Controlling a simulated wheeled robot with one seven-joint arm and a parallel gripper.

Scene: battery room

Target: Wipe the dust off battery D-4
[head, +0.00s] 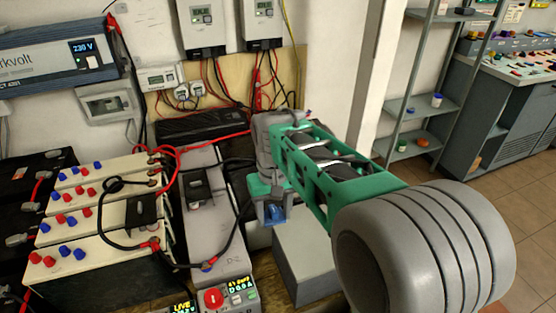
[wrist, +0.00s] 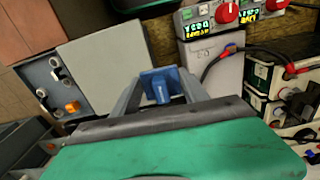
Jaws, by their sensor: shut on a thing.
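My gripper (head: 272,213) is shut on a small blue object (head: 276,215), which also shows between the fingers in the wrist view (wrist: 160,84). Cream-topped batteries (head: 85,240) with red and blue caps stand at the left in the head view. Dark batteries (head: 22,178) are at the far left edge. I cannot read a D-4 label on any of them, and no dust can be made out.
Grey units with lit displays (head: 228,297) stand in front of the batteries. Red and black cables (head: 113,232) loop across the battery tops. Wall inverters (head: 55,55) hang behind. A shelf rack (head: 410,105) and grey console (head: 500,110) stand right, with open tiled floor (head: 520,200) before them.

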